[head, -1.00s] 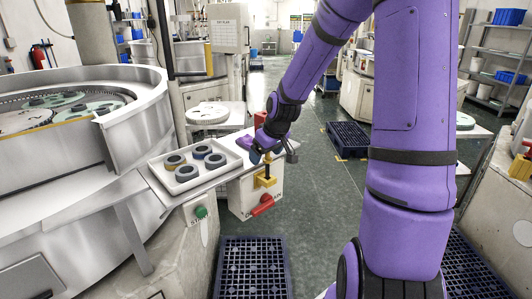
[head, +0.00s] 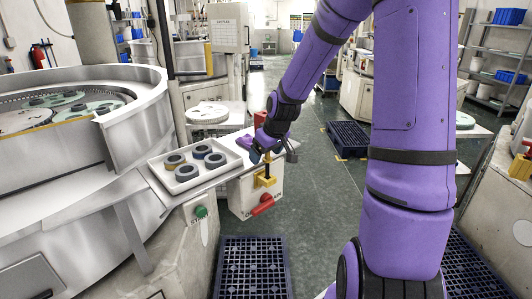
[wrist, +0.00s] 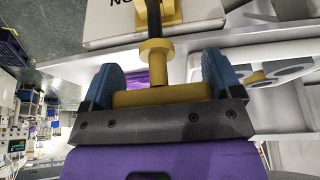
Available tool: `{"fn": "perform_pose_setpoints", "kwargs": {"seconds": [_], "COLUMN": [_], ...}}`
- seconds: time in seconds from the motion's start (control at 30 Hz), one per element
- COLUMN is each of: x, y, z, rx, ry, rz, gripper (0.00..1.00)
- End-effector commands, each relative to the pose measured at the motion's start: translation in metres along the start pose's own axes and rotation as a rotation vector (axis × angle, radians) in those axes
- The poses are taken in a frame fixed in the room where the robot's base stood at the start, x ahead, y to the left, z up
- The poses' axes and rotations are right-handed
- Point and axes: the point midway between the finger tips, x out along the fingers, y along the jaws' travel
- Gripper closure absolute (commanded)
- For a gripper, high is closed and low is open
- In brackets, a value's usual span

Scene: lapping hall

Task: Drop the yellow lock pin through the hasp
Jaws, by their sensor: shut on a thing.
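My gripper (head: 266,156) is over the white switch box and shut on the yellow lock pin. In the wrist view, the blue fingertips of my gripper (wrist: 162,82) close on the ends of the pin's yellow crossbar (wrist: 160,96). The lock pin (wrist: 157,50) has a yellow collar and a dark shaft pointing away from my gripper. The yellow hasp (head: 265,181) is on the box front, directly below my gripper. In the wrist view the shaft reaches the hasp (wrist: 173,12) at the top edge. I cannot tell whether its tip is inside the hole.
A red handle (head: 263,205) is just below the hasp on the white box (head: 238,190). A white tray (head: 158,175) with several dark rings is at the left, beside the round steel machine (head: 145,125). Dark blue crates (head: 252,262) stand on the floor.

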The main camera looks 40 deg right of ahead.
Motion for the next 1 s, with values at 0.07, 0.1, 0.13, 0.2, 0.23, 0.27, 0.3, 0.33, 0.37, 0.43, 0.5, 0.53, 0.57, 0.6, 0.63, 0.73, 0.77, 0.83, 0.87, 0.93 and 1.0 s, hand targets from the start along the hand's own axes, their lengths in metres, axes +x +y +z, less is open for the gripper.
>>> {"fn": "perform_pose_setpoints", "kwargs": {"seconds": [0.07, 0.1, 0.13, 0.2, 0.23, 0.27, 0.3, 0.33, 0.37, 0.43, 0.5, 0.53, 0.57, 0.6, 0.63, 0.73, 0.77, 0.83, 0.87, 0.93, 1.0], "x": [0.000, 0.000, 0.000, 0.001, 0.002, 0.002, 0.003, 0.004, 0.004, 0.006, 0.007, 0.008, 0.009, 0.009, 0.010, 0.012, 0.013, 0.014, 0.015, 0.016, 0.017], "y": [0.000, 0.000, 0.000, 0.000, 0.000, 0.000, 0.000, 0.000, 0.000, 0.000, 0.000, 0.000, 0.000, 0.000, 0.000, 0.000, 0.000, 0.000, 0.000, 0.000, 0.000], "z": [0.000, 0.000, 0.000, 0.001, 0.001, 0.001, 0.001, 0.002, 0.002, 0.002, 0.003, 0.003, 0.003, 0.004, 0.004, 0.005, 0.005, 0.005, 0.006, 0.006, 0.007], "rx": [0.000, 0.000, 0.000, 0.000, 0.000, 0.000, 0.000, 0.000, 0.000, 0.000, 0.000, 0.000, 0.000, 0.000, 0.000, 0.000, 0.000, 0.000, 0.000, 0.000, 0.000], "ry": [0.000, 0.000, 0.000, 0.000, 0.000, 0.000, 0.000, 0.000, 0.000, 0.000, 0.000, 0.000, 0.000, 0.000, 0.000, 0.000, 0.000, 0.000, 0.000, 0.000, 0.000], "rz": [0.000, 0.000, 0.000, 0.000, 0.000, 0.000, 0.000, 0.000, 0.000, 0.000, 0.000, 0.000, 0.000, 0.000, 0.000, 0.000, 0.000, 0.000, -0.001, 0.000, 0.000], "gripper": [0.43, 0.43, 0.43, 0.43, 0.43, 0.43, 0.43, 0.43, 0.43, 0.43, 0.43, 0.43, 0.43, 0.43, 0.43, 0.43, 0.43, 0.43, 0.43, 0.43, 0.43]}}
